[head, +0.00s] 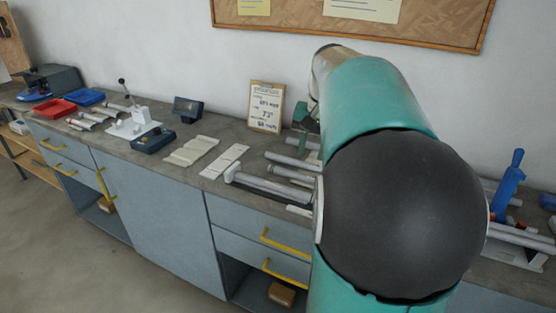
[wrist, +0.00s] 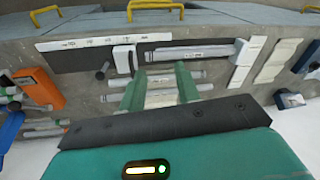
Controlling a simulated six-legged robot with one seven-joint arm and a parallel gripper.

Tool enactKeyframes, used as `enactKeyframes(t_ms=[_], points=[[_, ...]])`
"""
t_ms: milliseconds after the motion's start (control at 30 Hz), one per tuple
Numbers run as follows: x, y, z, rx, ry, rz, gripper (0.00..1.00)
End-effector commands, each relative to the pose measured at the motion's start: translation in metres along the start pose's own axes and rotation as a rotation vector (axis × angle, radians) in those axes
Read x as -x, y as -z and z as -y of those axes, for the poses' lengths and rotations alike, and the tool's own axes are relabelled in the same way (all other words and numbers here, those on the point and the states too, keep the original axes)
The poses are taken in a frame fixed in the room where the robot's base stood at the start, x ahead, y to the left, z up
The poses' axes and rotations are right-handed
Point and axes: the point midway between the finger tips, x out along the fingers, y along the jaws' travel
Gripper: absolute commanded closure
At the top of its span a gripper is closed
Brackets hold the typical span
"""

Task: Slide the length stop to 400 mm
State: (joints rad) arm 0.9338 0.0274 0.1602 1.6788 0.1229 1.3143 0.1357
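The length stop looks to be the white block (wrist: 124,58) on the dark rail of the jig in the wrist view, with a dark knob (wrist: 103,70) beside it. A white scale strip (wrist: 90,42) runs along the rail; its figures are too small to read. A grey tube (wrist: 195,52) lies in the jig between the block and a white end piece (wrist: 248,50). My gripper (wrist: 159,70) is open, its two green fingers apart over loose tubes near the jig, not touching the block as far as I can tell. In the head view my arm hides the stop.
Loose tubes (wrist: 170,96) lie close under my fingers. White slats (wrist: 278,60) lie beyond the end piece. An orange block (wrist: 38,88) and a blue-handled tool (head: 509,178) stand on the other side. A clipboard (head: 267,107) leans at the wall.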

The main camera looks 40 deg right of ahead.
Motion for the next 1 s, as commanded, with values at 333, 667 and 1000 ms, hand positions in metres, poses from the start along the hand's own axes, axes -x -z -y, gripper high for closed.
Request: enactKeyframes(t_ms=[333, 667, 1000], points=[[-0.004, 0.062, -0.102, -0.247, 0.042, 0.061, 0.68], [-0.050, 0.059, -0.100, -0.247, 0.043, 0.064, 0.68], [-0.116, 0.055, -0.095, -0.244, 0.043, 0.064, 0.68]])
